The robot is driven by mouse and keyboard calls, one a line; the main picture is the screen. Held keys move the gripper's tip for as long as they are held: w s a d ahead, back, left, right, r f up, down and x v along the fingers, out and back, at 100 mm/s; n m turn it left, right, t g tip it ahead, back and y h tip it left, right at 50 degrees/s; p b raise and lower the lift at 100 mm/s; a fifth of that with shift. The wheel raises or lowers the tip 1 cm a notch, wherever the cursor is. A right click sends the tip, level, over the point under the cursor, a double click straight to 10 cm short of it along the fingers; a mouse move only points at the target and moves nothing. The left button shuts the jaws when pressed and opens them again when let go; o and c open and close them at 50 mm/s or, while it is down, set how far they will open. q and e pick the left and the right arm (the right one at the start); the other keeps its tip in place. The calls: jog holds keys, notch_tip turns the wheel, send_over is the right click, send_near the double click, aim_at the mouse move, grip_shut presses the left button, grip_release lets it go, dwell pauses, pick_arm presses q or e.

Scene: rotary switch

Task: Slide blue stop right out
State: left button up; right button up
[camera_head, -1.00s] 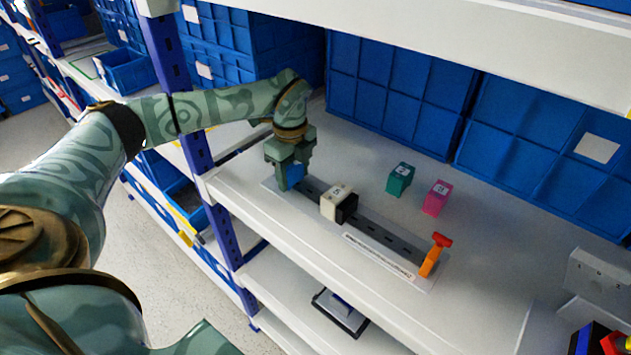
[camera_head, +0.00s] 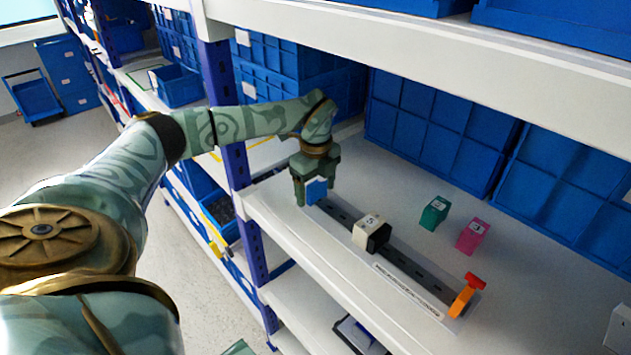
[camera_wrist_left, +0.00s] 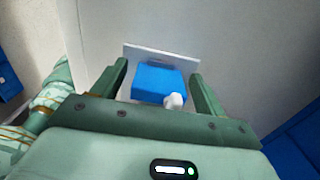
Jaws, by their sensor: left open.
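The blue stop (camera_head: 317,191) stands at the left end of a dark slotted rail (camera_head: 409,265) on the white shelf. My left gripper (camera_head: 310,196) is over that end, pointing down. In the left wrist view the blue stop (camera_wrist_left: 158,84) lies between the two open fingers, with a small white knob (camera_wrist_left: 174,101) at its near side. Gaps show beside the fingers, and I cannot tell whether either touches it. A white block (camera_head: 367,227) and a black block (camera_head: 379,237) sit together mid-rail. An orange stop with a red top (camera_head: 463,300) stands at the right end. My right gripper is not in view.
A green block (camera_head: 434,213) and a pink block (camera_head: 472,235) stand on the shelf behind the rail. Blue crates (camera_head: 437,122) line the back. The shelf's front edge (camera_head: 330,285) is close in front of the rail. An upper shelf (camera_head: 440,45) hangs above.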

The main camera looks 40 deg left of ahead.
aim_at(315, 181)
pick_arm(q)
notch_tip(315, 181, up, 12)
jog(key=shift+a+f+p, duration=0.15)
jog(key=shift+p, duration=0.9)
